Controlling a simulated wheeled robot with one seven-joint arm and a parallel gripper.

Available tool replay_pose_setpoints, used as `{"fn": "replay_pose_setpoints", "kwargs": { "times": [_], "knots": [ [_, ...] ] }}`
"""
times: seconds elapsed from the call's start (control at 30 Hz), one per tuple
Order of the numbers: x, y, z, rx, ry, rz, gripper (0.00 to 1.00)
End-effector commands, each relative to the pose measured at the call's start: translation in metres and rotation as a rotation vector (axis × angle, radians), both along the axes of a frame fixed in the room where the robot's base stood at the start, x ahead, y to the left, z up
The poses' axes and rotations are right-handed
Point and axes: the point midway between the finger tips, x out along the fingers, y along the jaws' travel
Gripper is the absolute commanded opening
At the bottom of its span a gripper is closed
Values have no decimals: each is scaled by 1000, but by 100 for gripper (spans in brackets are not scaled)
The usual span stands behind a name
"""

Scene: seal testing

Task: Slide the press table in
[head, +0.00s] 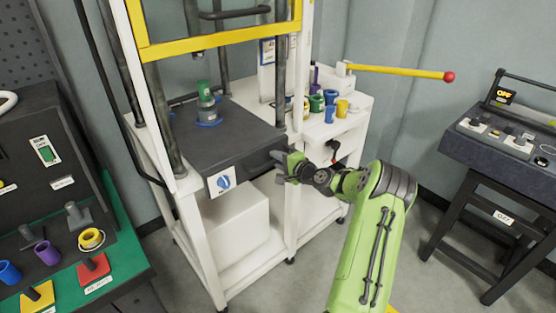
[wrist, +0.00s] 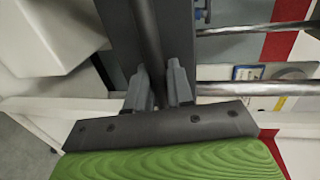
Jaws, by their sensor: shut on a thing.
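The press table (head: 240,126) is a dark grey slab in the white press frame. Its front edge reaches past the frame's front posts. A label with a blue symbol (head: 222,181) is on its front face. On the table, a blue ring (head: 208,123) sits around the base of a fitting with a green top (head: 204,91). My gripper (head: 281,167) is at the right end of the table's front, shut on its dark handle. In the wrist view, the fingers (wrist: 158,88) are on either side of the dark handle bar (wrist: 148,42). The grip contact is partly hidden.
A white side shelf (head: 349,108) holds several coloured cups, with a yellow lever with a red knob (head: 449,77) above. A white box (head: 235,225) is under the table. A seal board (head: 75,265) is at left, and a dark bench (head: 470,150) at right. Floor between is clear.

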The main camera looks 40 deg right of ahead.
Motion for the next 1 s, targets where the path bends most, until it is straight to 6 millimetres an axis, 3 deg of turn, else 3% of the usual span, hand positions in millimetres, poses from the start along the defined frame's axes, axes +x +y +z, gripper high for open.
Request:
{"fn": "replay_pose_setpoints", "kwargs": {
  "times": [0.57,0.6,0.7,1.0],
  "knots": [
    [1,0,1,-1,-3,0,0],
    [1,0,1,-1,-4,-1,25],
    [1,0,1,-1,-3,0,38],
    [0,0,0,0,1,0,38]
  ]
}}
